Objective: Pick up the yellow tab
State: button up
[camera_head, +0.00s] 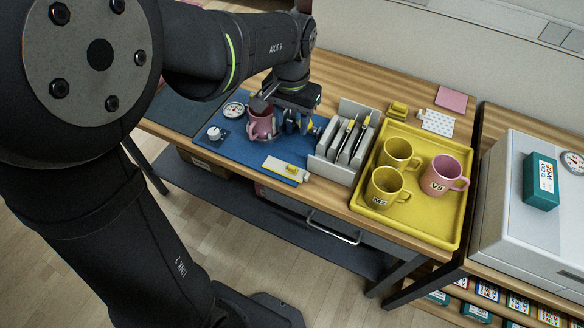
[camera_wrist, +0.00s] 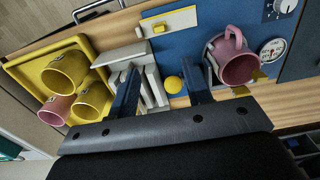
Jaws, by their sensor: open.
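A small yellow tab (camera_head: 291,169) sits on a white plate (camera_head: 274,164) at the front edge of the blue mat. In the wrist view the yellow tab (camera_wrist: 158,28) shows above and beyond my fingertips. My gripper (camera_wrist: 161,76) is open, with its two dark fingers wide apart and nothing held. In the head view my gripper (camera_head: 292,122) is over the back part of the blue mat, behind the tab and right of the pink mug (camera_head: 260,122). My wrist hides much of the press there. A round yellow knob (camera_wrist: 173,84) shows between the fingers, apart from both.
A grey rack (camera_head: 325,165) with upright plates stands right of the tab. A yellow tray (camera_head: 420,222) holds two yellow mugs and a pink mug (camera_head: 444,176). A yellow block (camera_head: 398,110) lies behind the tray. A dial (camera_head: 233,109) is at the mat's left.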

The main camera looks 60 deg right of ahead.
jog(key=shift+a, duration=0.1)
jog(key=a+f+h, duration=0.1)
jog(key=a+h, duration=0.3)
jog(key=a, duration=0.2)
send_over(292, 166)
jog(key=a, duration=0.3)
jog(key=f, duration=1.1)
jog(key=shift+w+d+f, duration=0.1)
jog(key=shift+w+f, duration=0.15)
jog(key=shift+f, duration=0.1)
jog(key=shift+s+d+x, duration=0.15)
jog(key=shift+x, duration=1.15)
jog(key=shift+s+d+x, duration=0.1)
jog(key=shift+s+x, duration=0.05)
jog(key=shift+x, duration=1.15)
jog(key=shift+r, duration=0.1)
jog(key=c, duration=0.9)
